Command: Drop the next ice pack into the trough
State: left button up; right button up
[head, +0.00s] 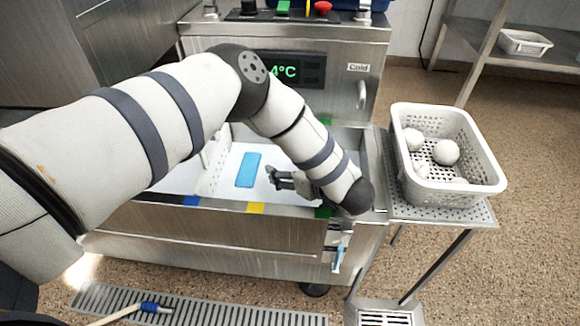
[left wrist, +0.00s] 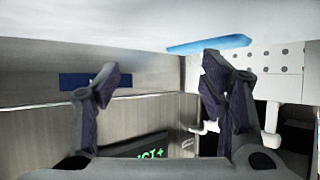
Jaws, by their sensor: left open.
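A flat blue ice pack (head: 248,170) lies in the white-bottomed steel trough (head: 222,220), left of the gripper. It also shows in the left wrist view (left wrist: 208,45) as a thin blue slab beyond the right finger's tip. My left gripper (head: 271,177) is over the trough near its right end, fingers pointing left towards the ice pack. In the left wrist view its two dark fingers (left wrist: 158,78) stand wide apart with nothing between them. It is apart from the pack in that view. My left arm hides part of the trough. My right gripper is not in view.
A perforated white basket (head: 480,170) holding several white balls stands on a perforated steel stand at the right. A panel with a green 4°C display (head: 285,71) rises behind the trough.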

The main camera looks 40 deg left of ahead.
pick_arm(q)
notch_tip(320, 180, up, 10)
dwell(0.4)
dwell(1.4)
